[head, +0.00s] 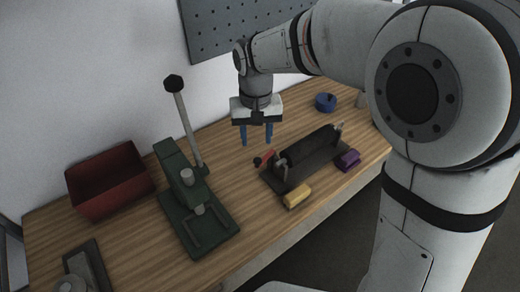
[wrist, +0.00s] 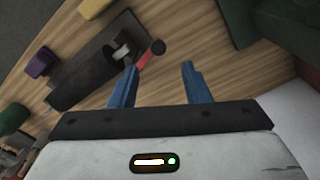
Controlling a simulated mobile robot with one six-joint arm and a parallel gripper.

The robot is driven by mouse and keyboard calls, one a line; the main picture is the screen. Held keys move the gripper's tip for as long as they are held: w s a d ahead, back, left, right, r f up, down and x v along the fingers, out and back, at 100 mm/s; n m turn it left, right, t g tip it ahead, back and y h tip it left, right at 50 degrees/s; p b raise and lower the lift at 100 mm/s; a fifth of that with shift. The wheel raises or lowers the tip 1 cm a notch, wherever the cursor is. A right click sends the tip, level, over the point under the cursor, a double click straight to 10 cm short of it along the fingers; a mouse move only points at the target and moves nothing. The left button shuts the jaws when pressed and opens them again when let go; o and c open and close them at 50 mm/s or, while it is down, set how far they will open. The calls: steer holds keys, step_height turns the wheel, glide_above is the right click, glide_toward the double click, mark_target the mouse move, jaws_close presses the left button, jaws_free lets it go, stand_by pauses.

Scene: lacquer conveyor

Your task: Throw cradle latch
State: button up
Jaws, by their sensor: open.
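The cradle (head: 278,180) is a dark base plate carrying a long black roller (head: 311,146). At its left end is the latch, a short red lever (head: 267,156) with a black knob (head: 258,162). In the wrist view the red lever (wrist: 144,61) and knob (wrist: 157,46) appear just beyond the left fingertip, with the cradle (wrist: 77,84) to the left. My gripper (head: 257,143) has blue fingers pointing down, spread apart with nothing between them. It hangs above the table, behind the latch in the head view. It also shows in the wrist view (wrist: 157,66).
A green lever press (head: 190,185) with a tall handle stands left of the cradle, beside a red bin (head: 108,180). A yellow block (head: 297,196) and purple block (head: 347,161) lie near the cradle. A blue round object (head: 325,102) sits behind. Bare wood separates press and cradle.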

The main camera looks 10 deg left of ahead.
mark_target(257, 160)
step_height(257, 160, down, 8)
steer(key=shift+w+d+r+p, duration=0.1)
steer(key=shift+r+p, duration=0.1)
steer(key=shift+p, duration=0.25)
steer(key=shift+c, duration=0.3)
jaws_close()
